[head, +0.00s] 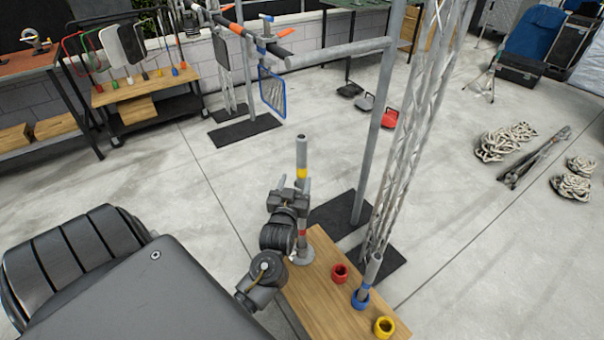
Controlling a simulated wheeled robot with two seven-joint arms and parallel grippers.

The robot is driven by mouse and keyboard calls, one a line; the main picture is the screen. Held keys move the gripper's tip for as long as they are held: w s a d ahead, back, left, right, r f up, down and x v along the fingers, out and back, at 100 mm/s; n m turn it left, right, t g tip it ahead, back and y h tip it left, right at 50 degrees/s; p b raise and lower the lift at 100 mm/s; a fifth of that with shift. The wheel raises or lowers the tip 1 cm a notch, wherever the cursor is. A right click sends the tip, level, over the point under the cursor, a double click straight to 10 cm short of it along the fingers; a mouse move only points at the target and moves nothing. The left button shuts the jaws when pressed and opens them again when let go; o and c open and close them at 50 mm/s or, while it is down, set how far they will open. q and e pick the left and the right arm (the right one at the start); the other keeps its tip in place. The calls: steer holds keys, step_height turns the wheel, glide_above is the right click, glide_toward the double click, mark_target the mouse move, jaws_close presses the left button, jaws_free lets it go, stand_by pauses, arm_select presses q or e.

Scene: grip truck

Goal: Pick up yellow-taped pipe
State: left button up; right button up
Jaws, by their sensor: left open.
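The yellow-taped pipe (302,153) is a grey upright pipe with a yellow band. It stands at the far left end of a wooden board (322,288), above a round grey base (302,257). A red band shows lower on the same upright; whether this is a separate pipe is hidden by my gripper. My left gripper (294,184) is open, its fingers pointing up and away just below the yellow band. The pipe shows behind the fingers; I cannot tell if it is between them. My right gripper is out of view.
A lattice truss (412,130) and grey post (377,125) rise behind. Rope coils (505,142) lie right.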

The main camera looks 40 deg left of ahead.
mark_target(300, 168)
arm_select(q)
steer(key=x, duration=0.5)
steer(key=shift+w+a+p, duration=0.15)
steer(key=shift+w+p, duration=0.15)
steer(key=shift+p+x, duration=0.6)
steer(key=shift+x, duration=2)
steer(key=shift+f, duration=0.15)
steer(key=shift+c, duration=0.5)
steer(key=c, duration=1.1)
